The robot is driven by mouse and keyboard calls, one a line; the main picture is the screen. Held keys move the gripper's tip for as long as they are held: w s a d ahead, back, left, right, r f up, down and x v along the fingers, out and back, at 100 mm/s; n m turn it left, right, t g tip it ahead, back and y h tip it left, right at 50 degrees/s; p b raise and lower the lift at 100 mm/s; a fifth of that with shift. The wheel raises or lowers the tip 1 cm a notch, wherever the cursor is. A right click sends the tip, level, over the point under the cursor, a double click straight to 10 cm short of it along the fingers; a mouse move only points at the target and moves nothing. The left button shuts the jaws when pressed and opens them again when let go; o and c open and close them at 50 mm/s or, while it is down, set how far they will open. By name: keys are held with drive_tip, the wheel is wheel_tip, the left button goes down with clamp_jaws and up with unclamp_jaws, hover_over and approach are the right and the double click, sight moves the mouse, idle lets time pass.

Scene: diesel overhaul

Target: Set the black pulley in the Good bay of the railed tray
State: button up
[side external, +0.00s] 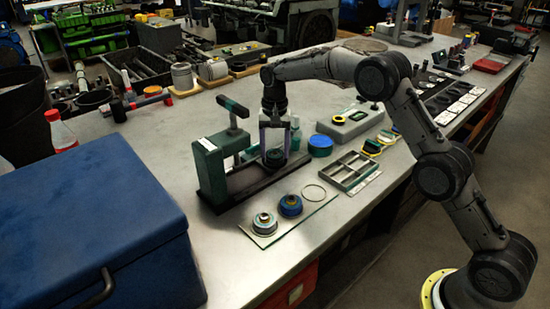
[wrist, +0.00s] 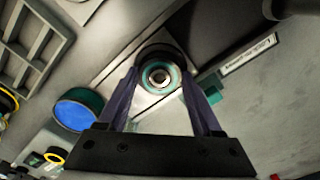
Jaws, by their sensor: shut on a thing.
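My gripper (side external: 273,150) points down over the dark base of a green press-like stand (side external: 209,165). Its fingers are shut on a dark round part, the black pulley (side external: 275,158). In the wrist view the pulley (wrist: 160,54) sits between the fingertips (wrist: 160,78), with a teal ring and bright metal hub facing the camera. I cannot tell whether it touches the base. The railed tray (side external: 350,184) lies to the right of the stand, its compartments looking empty; it also shows at upper left in the wrist view (wrist: 45,50). The bay labels are not readable.
A flat plate (side external: 262,240) in front holds a pale pulley (side external: 264,222) and a blue pulley (side external: 290,205); a thin ring (side external: 314,193) lies nearby. A blue round part (side external: 320,146) and a grey box (side external: 350,124) stand behind the tray. A blue case (side external: 90,220) fills the left.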

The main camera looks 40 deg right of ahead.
sight(279, 155)
drive_tip(key=shift+r, duration=2.25)
drive_tip(key=shift+w, duration=0.1)
drive_tip(key=shift+s+d+f+n, duration=0.25)
drive_tip(key=shift+s+f+n, duration=0.25)
drive_tip(key=shift+s+f, duration=0.3)
drive_tip(key=s+d+r+m, duration=0.1)
drive_tip(key=s+d+r, duration=0.1)
drive_tip(key=s+d, duration=0.4)
drive_tip(key=s+d+r, duration=0.3)
drive_tip(key=s+d, duration=0.1)
drive_tip(key=s, duration=0.5)
drive_tip(key=shift+w+d+f, duration=0.1)
drive_tip(key=shift+w+f, duration=0.05)
drive_tip(key=shift+f, duration=1.5)
drive_tip(key=shift+w+d+f, duration=0.1)
drive_tip(key=shift+w+f, duration=0.05)
drive_tip(key=shift+f, duration=1.5)
drive_tip(key=shift+f, duration=0.55)
drive_tip(key=shift+f, duration=0.35)
